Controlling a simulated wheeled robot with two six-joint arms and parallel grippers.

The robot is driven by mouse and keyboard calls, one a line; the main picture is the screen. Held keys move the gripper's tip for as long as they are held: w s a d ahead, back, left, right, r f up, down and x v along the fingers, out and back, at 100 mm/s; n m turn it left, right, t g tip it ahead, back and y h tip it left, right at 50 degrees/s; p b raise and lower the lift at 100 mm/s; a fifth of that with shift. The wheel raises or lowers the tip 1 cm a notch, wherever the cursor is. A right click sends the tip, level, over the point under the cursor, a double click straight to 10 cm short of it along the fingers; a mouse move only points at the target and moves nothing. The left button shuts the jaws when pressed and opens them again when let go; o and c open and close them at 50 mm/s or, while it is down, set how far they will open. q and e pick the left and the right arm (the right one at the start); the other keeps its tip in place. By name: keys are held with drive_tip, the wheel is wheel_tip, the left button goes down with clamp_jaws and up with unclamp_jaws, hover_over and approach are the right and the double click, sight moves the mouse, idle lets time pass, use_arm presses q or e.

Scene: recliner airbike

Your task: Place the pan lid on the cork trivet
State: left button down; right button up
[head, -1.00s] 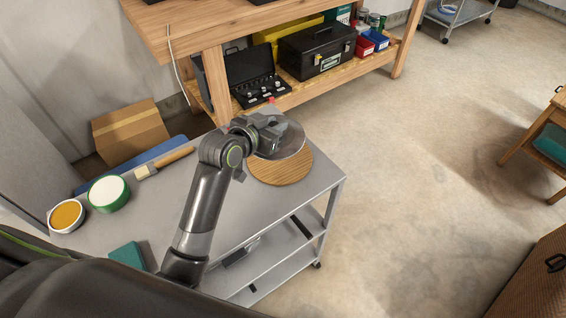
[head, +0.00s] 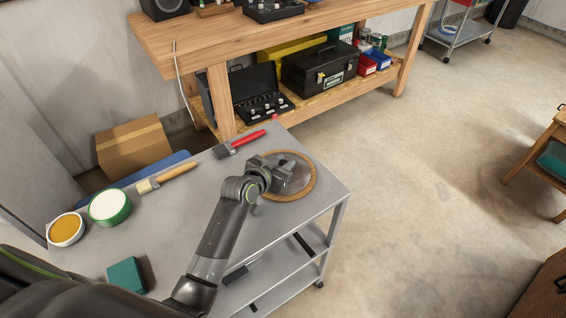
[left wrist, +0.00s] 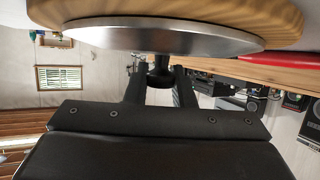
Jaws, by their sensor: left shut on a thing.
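I cannot tell whether a thin gap remains between lid and trivet. My right gripper is not in view.
A wooden workbench (head: 222,100) stands behind.

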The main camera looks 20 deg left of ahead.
use_arm(q)
drive_tip(key=c, duration=1.7)
unclamp_jaws()
drive_tip(key=shift+f, duration=0.15)
drive_tip(key=o, duration=0.5)
drive_tip(key=shift+c, duration=0.2)
drive_tip(key=shift+r, duration=0.25)
drive_tip(key=v, duration=1.2)
